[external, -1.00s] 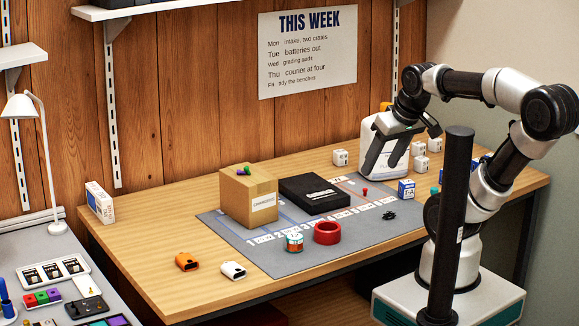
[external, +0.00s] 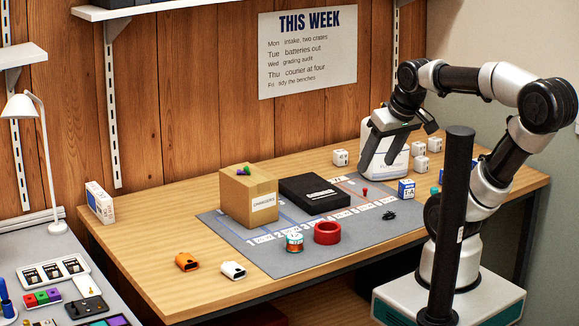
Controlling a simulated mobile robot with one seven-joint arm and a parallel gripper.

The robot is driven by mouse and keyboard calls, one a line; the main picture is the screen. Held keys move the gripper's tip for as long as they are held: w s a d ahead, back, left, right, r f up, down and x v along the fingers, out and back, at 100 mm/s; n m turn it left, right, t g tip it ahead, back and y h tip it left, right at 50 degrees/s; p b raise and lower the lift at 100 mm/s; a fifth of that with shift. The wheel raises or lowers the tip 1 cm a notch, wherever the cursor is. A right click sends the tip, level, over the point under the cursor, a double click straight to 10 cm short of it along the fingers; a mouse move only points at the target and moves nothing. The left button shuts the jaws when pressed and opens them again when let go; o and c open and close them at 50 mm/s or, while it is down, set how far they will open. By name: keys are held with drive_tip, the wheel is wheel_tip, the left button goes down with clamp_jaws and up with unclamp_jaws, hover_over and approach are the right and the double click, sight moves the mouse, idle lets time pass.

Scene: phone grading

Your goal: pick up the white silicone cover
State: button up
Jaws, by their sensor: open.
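The white silicone cover (external: 233,270) lies on the bare wood near the table's front edge, beside an orange cover (external: 187,262) to its left. My gripper (external: 377,162) is open and empty. It is far to the right of the white cover, over the back right of the table, in front of a white rounded container (external: 399,163). Its fingers point down, and I cannot tell their exact height above the table.
A grey mat (external: 272,262) holds a cardboard box (external: 249,196), a black box (external: 314,194), a red ring (external: 327,233) and a small round tin (external: 294,241). Wood left of the orange cover is clear.

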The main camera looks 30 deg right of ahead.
drive_tip(key=w+a+r+g, duration=0.1)
drive_tip(key=w+a+r, duration=0.15)
drive_tip(key=w, duration=0.25)
drive_tip(key=n+g, duration=0.1)
drive_tip(key=g, duration=0.3)
hover_over(231, 265)
drive_tip(key=f, duration=2.3)
drive_tip(key=shift+w, duration=0.3)
drive_tip(key=f, duration=0.3)
drive_tip(key=f+b, duration=0.1)
drive_tip(key=f, duration=0.1)
drive_tip(key=shift+s+d, duration=0.1)
drive_tip(key=shift+s, duration=0.25)
drive_tip(key=shift+f, duration=0.5)
drive_tip(key=shift+c, duration=0.2)
